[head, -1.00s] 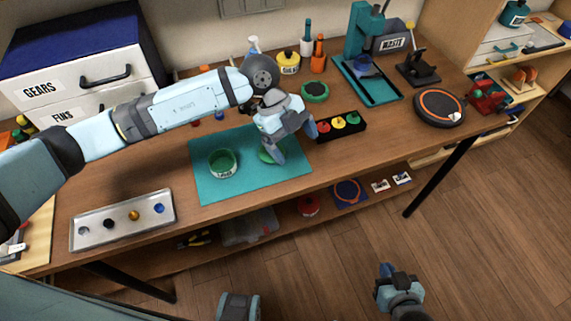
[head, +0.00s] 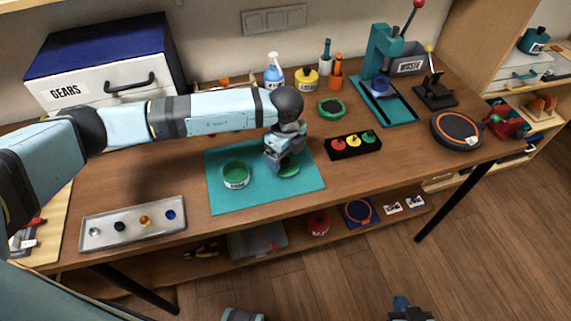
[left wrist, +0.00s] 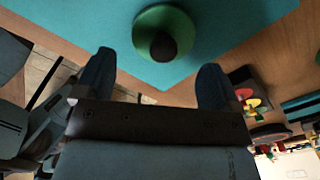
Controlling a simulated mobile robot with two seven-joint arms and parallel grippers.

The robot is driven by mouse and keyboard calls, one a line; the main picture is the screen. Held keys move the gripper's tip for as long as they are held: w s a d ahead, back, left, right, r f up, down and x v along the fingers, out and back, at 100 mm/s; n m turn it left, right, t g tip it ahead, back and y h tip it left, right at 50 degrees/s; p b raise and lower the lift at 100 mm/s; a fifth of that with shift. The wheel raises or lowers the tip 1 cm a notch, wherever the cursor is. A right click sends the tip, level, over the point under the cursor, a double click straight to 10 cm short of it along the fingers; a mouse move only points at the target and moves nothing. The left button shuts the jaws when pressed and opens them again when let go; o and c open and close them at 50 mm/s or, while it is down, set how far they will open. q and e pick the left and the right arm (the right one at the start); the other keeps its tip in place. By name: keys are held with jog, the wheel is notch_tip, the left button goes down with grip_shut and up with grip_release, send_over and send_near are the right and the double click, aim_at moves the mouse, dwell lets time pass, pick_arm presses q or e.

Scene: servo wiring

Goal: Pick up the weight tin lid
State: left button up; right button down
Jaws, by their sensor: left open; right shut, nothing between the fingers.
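The green round weight tin lid (head: 289,171) lies on the teal mat (head: 228,202), partly hidden by my left gripper in the head view. In the left wrist view the lid (left wrist: 147,22) shows a dark knob on top and lies ahead of the fingers, roughly midway between them. The green open tin (head: 236,176) with a white label stands on the mat, left of the lid. My left gripper (head: 276,160) is open and empty, close to the lid; its two fingers show apart in the wrist view. My right gripper (head: 404,306) is at the bottom edge, shut and away from the table.
A tray (head: 98,241) with small parts lies at front left. A black block with coloured knobs (head: 341,153) stands right of the mat. A green round item (head: 331,108), bottles and a teal press (head: 384,50) stand behind. The mat's front is clear.

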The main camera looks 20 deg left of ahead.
aim_at(287, 161)
pick_arm(q)
jog(key=shift+w+f+p, duration=0.15)
jog(key=shift+f+p, duration=0.15)
jog(key=shift+f, duration=2.05)
jog(key=c, duration=0.8)
jog(key=shift+r, duration=0.1)
